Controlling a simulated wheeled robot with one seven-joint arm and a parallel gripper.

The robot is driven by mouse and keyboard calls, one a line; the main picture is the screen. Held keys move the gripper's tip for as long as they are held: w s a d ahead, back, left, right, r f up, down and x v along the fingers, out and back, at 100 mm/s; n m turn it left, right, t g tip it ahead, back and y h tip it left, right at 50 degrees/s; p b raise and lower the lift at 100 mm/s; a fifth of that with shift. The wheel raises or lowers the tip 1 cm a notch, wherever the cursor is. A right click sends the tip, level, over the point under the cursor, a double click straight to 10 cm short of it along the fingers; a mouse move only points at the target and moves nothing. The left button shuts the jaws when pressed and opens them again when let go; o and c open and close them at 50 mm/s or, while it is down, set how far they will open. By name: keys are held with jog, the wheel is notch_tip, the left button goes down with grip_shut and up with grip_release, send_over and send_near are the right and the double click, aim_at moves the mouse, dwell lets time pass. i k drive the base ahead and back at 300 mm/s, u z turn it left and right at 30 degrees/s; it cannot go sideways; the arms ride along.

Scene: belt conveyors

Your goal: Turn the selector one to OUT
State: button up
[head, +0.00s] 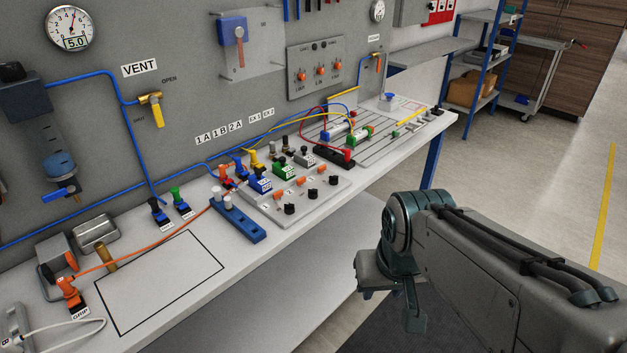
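Two sets of small controls could hold selector one, and the lettering is too small to tell which it is. A grey wall panel (316,52) carries a row of three orange-red knobs, the leftmost (301,75) nearest the VENT sign. On the bench, a grey block (262,208) carries a front row of three black knobs, the left one (289,208), middle (313,193) and right (333,180). Orange levers (278,195) stand just behind them. My gripper (393,292) is at the end of my arm, right of the bench and apart from all controls; its fingers are not clearly visible.
Blue and orange hoses, coloured valves and a blue manifold (238,219) crowd the bench (262,257). A yellow vent valve (153,108) and a gauge (70,28) are on the wall. A shelf (480,62) stands at the back right. The floor on the right is clear.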

aim_at(289, 209)
jog(key=z, duration=0.45)
jog(key=i, duration=0.6)
jog(key=u, duration=1.2)
